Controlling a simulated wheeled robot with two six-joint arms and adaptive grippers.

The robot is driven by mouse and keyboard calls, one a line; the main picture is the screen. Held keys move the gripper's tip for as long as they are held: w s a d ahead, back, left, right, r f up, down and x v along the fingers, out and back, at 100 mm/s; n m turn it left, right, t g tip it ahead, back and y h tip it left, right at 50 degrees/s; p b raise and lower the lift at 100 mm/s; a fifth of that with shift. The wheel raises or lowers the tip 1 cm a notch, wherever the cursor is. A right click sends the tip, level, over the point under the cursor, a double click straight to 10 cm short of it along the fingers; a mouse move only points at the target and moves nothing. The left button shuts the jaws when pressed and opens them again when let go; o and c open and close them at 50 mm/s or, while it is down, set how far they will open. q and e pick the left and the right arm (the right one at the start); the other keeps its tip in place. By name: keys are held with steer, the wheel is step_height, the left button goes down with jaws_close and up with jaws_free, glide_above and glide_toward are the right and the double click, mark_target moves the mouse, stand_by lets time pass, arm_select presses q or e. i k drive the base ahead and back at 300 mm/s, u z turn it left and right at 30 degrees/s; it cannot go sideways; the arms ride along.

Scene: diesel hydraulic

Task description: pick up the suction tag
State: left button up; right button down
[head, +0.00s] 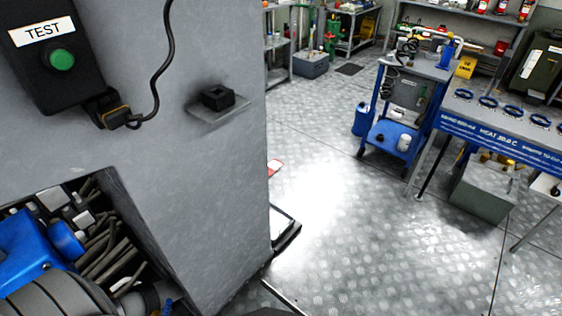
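I cannot pick out a suction tag for certain in the head view. A small red and white item (274,168) shows at the right edge of the grey cabinet, partly hidden behind it, and is too small to identify. Several blue rings (488,102) lie in a row on the workbench at the right; I cannot tell whether any is a tag. Neither of my grippers shows in this view.
The grey cabinet (228,200) fills the left, with a black TEST box (52,85), a small ledge (218,108) and an opening onto hoses. A blue trolley (402,115) and the workbench (498,133) stand at the right. The metal floor (380,235) between is clear.

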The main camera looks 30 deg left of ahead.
mark_target(274, 165)
steer(key=i, duration=2)
